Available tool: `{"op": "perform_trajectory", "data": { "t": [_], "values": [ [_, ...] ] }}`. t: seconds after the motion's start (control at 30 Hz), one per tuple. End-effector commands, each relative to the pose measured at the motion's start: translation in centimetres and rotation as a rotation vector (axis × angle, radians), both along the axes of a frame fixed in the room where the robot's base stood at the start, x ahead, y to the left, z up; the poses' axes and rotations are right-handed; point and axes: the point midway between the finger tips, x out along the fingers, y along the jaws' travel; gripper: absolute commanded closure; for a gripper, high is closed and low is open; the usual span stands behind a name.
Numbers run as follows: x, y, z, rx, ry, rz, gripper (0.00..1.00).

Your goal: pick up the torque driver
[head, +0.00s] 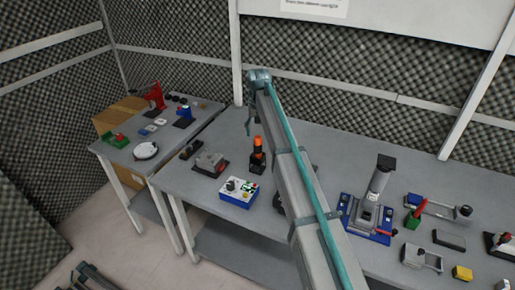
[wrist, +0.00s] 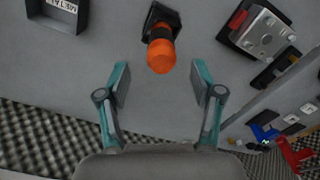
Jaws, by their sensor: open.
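The torque driver appears to be the upright black tool with an orange top (head: 257,146), standing in a dark holder on the grey bench in the head view. In the wrist view its orange end (wrist: 161,54) points toward the camera, with the black body and dark base behind it. My gripper (wrist: 160,80) is open and empty, its two teal-and-grey fingers spread apart. The orange end lies just beyond the fingertips in the picture, roughly centred between them, not enclosed. In the head view my gripper (head: 249,122) hangs above the bench, behind and slightly left of the driver.
A grey metal block on a dark base (head: 210,162) stands left of the driver; it also shows in the wrist view (wrist: 264,32). A blue-and-white control box (head: 238,192) stands in front. A tray labelled METAL (wrist: 60,12) is at upper left. Foam walls (head: 330,105) rise behind.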

Motion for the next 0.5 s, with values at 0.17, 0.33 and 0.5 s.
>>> {"op": "perform_trajectory", "data": {
  "t": [0.17,0.33,0.5],
  "values": [
    [0.0,0.0,-1.7,0.0,0.0,0.001,0.34],
    [0.0,0.1,-2.4,0.0,0.0,0.001,0.34],
    [0.0,0.1,-4.1,0.0,0.001,0.001,0.34]
  ]
}}
